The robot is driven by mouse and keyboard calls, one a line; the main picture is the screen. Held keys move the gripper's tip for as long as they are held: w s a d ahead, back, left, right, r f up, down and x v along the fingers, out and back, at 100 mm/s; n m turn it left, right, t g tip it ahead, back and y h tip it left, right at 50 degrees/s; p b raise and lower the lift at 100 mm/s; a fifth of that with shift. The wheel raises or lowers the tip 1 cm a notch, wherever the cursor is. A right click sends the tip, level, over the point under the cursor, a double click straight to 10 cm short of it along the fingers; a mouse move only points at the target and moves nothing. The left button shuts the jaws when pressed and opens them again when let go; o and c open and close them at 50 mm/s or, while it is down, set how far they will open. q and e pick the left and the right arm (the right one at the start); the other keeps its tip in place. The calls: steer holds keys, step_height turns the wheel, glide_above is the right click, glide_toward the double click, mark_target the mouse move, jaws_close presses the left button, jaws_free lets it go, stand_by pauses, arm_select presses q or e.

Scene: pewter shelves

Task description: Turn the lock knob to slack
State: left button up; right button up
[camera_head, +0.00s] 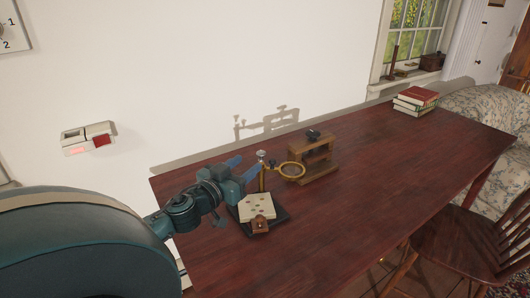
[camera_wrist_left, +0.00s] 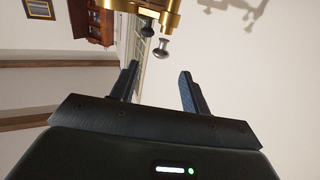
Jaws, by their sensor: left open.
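A brass stand with a ring (camera_head: 291,170) rises from a dark base (camera_head: 278,218) near the table's left end. A small pale knob (camera_head: 261,154) shows at the top of its post. In the left wrist view, a silver knob (camera_wrist_left: 161,48) and a darker knob (camera_wrist_left: 147,31) stick out from the brass fitting (camera_wrist_left: 150,7); I cannot tell which is the lock knob. My left gripper (camera_head: 247,167) is open beside the post, on its left. In the left wrist view its fingers (camera_wrist_left: 158,84) are apart and empty, with the knobs ahead of the fingertips. My right gripper is not in view.
A pale plate (camera_head: 257,207) and a small brown block (camera_head: 260,225) are on the base. A wooden frame (camera_head: 314,163) stands just right of the ring. Books (camera_head: 415,99) lie at the table's far end. The table's (camera_head: 380,180) middle and right are clear. A wall is behind.

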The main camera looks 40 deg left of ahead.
mark_target(261, 156)
arm_select(q)
steer(key=w+a, duration=0.1)
steer(key=w, duration=0.8)
steer(key=shift+w, duration=0.35)
steer(key=shift+a, duration=0.1)
steer(key=c, duration=1)
